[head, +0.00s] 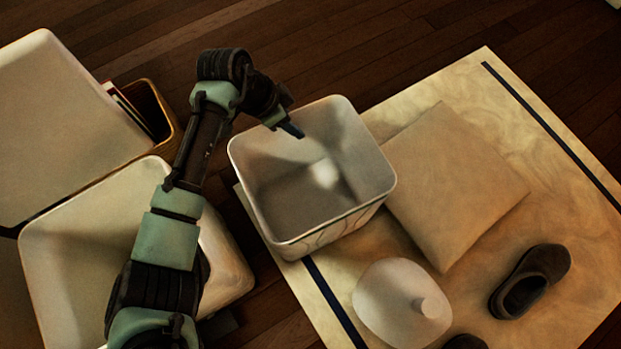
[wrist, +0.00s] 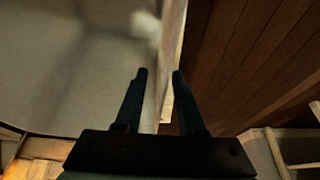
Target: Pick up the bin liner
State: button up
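No separate bin liner can be made out for certain. A white square bin (head: 258,215) with a pale inside stands open on the light rug, and a bright white patch (head: 325,174) shows inside it, either a small object or light. My gripper (head: 292,130) is at the bin's far rim, its fingers pointing down towards the inside. In the wrist view my gripper (wrist: 160,73) is open, with a gap between the fingers. The bin's wall (wrist: 166,60) runs up between them, with the grey inside at left and wooden floor at right. Nothing appears held.
A white lid with a knob (head: 385,305) lies on the rug (head: 500,110). A tan cushion (head: 455,185) is right of the bin, dark shoes (head: 530,280) at lower right. An open white container (head: 75,235) and a basket (head: 165,115) stand left. Floor behind is clear.

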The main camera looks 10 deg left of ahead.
grip_shut()
dwell(1.4)
